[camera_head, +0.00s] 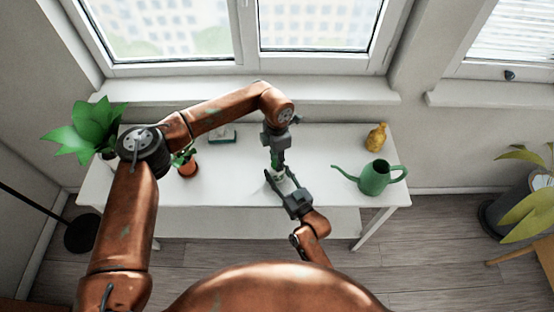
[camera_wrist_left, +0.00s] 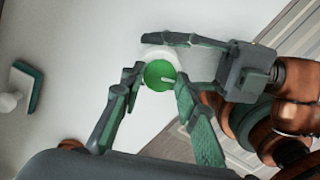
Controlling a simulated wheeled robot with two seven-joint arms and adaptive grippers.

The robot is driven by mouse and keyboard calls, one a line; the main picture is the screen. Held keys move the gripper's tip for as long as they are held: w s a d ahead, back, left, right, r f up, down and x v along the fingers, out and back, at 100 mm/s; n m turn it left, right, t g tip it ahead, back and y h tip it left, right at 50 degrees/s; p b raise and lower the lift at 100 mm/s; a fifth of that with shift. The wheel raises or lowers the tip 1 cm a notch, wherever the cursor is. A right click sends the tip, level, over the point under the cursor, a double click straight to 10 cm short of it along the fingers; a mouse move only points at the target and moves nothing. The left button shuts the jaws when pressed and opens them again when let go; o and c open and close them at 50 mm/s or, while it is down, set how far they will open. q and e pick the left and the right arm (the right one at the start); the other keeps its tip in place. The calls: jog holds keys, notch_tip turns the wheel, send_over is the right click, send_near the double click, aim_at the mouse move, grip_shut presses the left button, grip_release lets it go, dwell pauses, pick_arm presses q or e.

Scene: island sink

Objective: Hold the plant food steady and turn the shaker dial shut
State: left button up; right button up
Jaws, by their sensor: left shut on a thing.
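The plant food shaker stands on the white table, mostly hidden by my two grippers; its white body (camera_head: 278,177) shows a little in the head view. In the left wrist view its round green dial (camera_wrist_left: 160,74) with a pale raised bar sits inside a white rim (camera_wrist_left: 153,54). My left gripper (camera_head: 277,165) points down from above, shut on the dial, one finger on each side in the left wrist view (camera_wrist_left: 156,84). My right gripper (camera_head: 279,172) comes from the near side with its fingers around the shaker body. Whether they press on it is unclear.
A green watering can (camera_head: 374,179) and a yellow figure (camera_head: 376,137) stand on the table's right. A small terracotta pot (camera_head: 188,168), a green-and-white item (camera_head: 222,136) and a leafy plant (camera_head: 92,130) are on the left. The table (camera_head: 230,180) is clear just left of the grippers.

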dwell(0.5)
pick_arm(q)
jog(key=o, duration=1.2)
jog(key=shift+c, duration=0.2)
notch_tip(320, 180, up, 12)
pick_arm(e)
jog(key=o, duration=1.3)
